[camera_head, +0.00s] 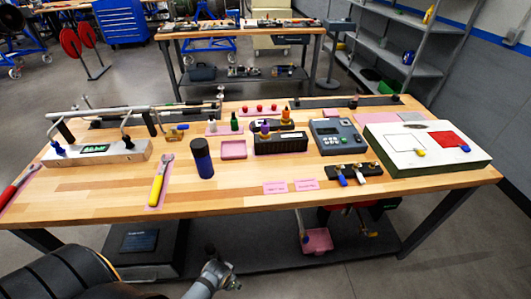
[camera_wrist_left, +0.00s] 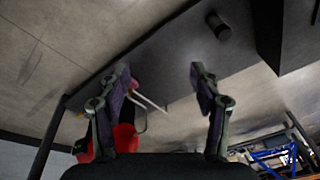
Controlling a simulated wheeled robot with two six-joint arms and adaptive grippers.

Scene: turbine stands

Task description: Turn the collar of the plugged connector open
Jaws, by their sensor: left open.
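My left gripper (camera_head: 220,276) is low at the bottom of the head view, in front of the workbench (camera_head: 240,193) and below its top. In the left wrist view its two fingers (camera_wrist_left: 160,88) are spread apart with nothing between them. No connector collar can be made out clearly. A pale box with a green display (camera_head: 97,150) stands at the bench's left, with blue and dark fittings on it and pipework behind. A black block (camera_head: 281,143) at the middle carries purple and orange pieces. Which fitting is the plugged connector is too small to tell. My right gripper is not in view.
A dark blue cylinder (camera_head: 202,158) stands near the bench's middle, right of a yellow-handled tool (camera_head: 158,182). A grey keypad device (camera_head: 337,138) and a white box with a red panel (camera_head: 425,165) stand to the right. The front middle strip is mostly clear.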

